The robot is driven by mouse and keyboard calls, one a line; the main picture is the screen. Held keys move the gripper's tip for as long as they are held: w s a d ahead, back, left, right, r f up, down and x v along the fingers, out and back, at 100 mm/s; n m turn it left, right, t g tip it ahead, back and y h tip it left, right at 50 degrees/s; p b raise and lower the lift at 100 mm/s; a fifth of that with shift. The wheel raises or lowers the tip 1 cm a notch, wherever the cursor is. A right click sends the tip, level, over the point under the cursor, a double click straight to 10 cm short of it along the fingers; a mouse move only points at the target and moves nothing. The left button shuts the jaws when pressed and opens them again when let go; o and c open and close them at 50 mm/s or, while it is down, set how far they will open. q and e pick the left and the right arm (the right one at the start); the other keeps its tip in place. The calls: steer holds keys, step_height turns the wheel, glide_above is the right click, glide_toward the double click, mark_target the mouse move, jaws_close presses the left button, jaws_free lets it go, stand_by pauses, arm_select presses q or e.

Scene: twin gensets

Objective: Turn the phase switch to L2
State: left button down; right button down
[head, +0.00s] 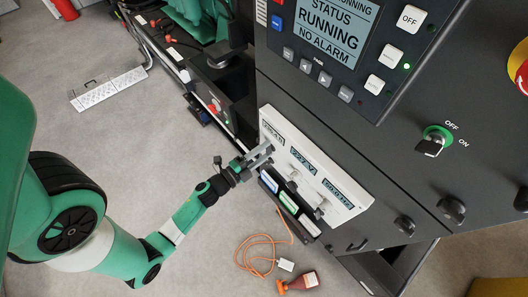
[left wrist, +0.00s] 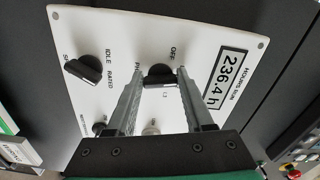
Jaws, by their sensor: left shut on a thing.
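The white switch panel (head: 351,200) with three small displays is on the front of the dark cabinet. My left gripper (head: 262,155) reaches its left end. In the left wrist view its two fingers (left wrist: 160,80) are on either side of a black rotary knob (left wrist: 160,72) and shut on it. The lettering beside this knob reads OFF and a partly covered word starting PH, so it appears to be the phase switch. The fingers hide other marks, and I cannot tell its exact setting. My right gripper is in neither view.
Another black knob (left wrist: 84,70), marked IDLE and RATED, sits beside the held one. A status screen (head: 325,28) reads RUNNING, NO ALARM. A green key switch (head: 436,139) is at the right.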

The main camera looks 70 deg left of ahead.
arm_select(q)
steer(key=shift+r+m+b, duration=0.15)
steer(key=shift+m+b, duration=0.5)
steer(key=shift+m, duration=2.85)
steer(key=shift+c, duration=1.4)
jaws_free()
steer(key=v, duration=1.1)
steer(key=shift+s, duration=0.3)
